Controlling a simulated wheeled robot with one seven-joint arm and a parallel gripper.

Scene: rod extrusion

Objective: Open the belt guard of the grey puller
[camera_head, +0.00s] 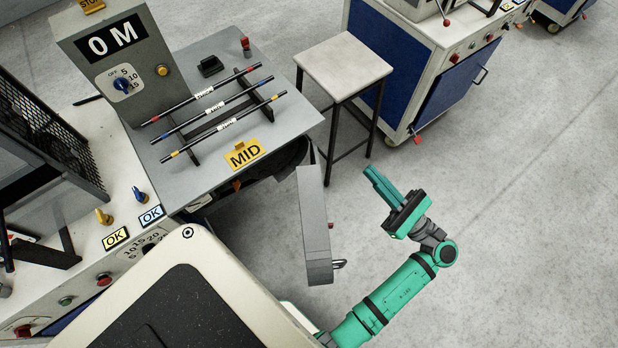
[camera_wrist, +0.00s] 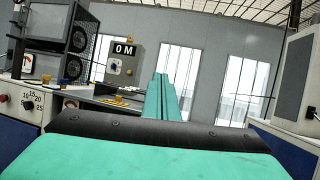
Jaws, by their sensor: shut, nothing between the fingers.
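A grey machine (camera_head: 205,150) with a "0 M" display and a "MID" tag stands at upper left; I take it for the puller. A long narrow grey panel (camera_head: 312,215), seemingly the belt guard, juts from its front side, standing out away from the body. A small dark handle (camera_head: 340,263) sits at its near end. A dark recess (camera_head: 285,160) shows beside its far end. My green gripper (camera_head: 373,178) is shut and empty, to the right of the panel and apart from it. In the wrist view its closed fingers (camera_wrist: 164,90) point ahead, and the panel cannot be made out.
A stool (camera_head: 343,68) stands beyond the machine. A blue and white cabinet (camera_head: 425,70) is at upper right. Three marked rods (camera_head: 218,108) lie on a rack on the machine top. A control panel with knobs (camera_head: 103,216) is at left. Open floor (camera_head: 530,220) lies right of my arm.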

